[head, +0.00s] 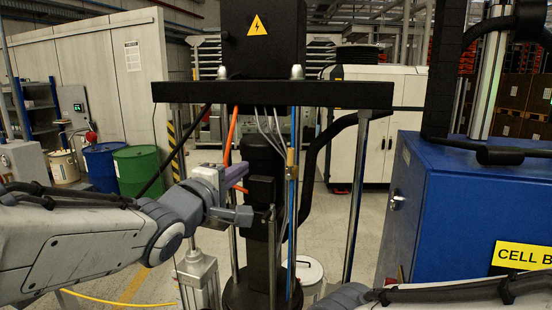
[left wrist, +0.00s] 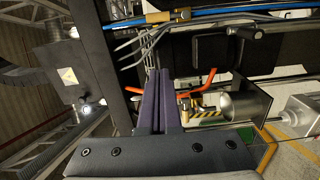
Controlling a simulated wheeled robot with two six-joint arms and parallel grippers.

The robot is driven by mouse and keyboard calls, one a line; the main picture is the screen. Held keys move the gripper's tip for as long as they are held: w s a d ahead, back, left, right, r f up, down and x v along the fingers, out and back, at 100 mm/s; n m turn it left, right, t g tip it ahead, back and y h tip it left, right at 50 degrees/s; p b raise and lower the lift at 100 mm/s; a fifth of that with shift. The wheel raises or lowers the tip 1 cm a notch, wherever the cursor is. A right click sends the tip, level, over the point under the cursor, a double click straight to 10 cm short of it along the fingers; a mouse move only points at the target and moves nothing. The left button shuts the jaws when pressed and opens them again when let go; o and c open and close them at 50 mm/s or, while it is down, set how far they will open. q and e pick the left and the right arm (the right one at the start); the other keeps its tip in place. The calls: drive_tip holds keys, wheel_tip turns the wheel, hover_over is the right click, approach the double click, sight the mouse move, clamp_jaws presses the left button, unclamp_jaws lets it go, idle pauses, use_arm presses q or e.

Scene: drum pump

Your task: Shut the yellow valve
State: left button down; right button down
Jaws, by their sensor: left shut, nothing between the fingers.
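A small brass-yellow fitting (head: 291,157) sits on the upright blue hose, right of the black pump column. It also shows at the top of the left wrist view (left wrist: 158,17). It may be the yellow valve; its handle and setting are too small to make out. My left gripper (head: 240,172) is left of the fitting, apart from it in the picture, by the column. Its purple fingers (left wrist: 163,75) are shut and empty in the left wrist view. Part of my right arm shows at the bottom right of the head view; its gripper is out of view.
The blue hose (head: 293,110), an orange hose (head: 231,130) and grey cables hang under the black crossbar (head: 345,95). The metal post (head: 357,190) and the blue cabinet (head: 475,205) stand to the right. Drums (head: 138,170) stand at the back left.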

sight(290, 163)
use_arm(q)
drive_tip(key=w+d+p, duration=0.5)
drive_tip(key=w+d, duration=0.2)
drive_tip(key=w, duration=0.1)
drive_tip(key=shift+w+d+f, duration=0.15)
drive_tip(key=shift+w+d, duration=0.05)
drive_tip(key=shift+w, duration=0.05)
drive_tip(key=shift+a, duration=0.15)
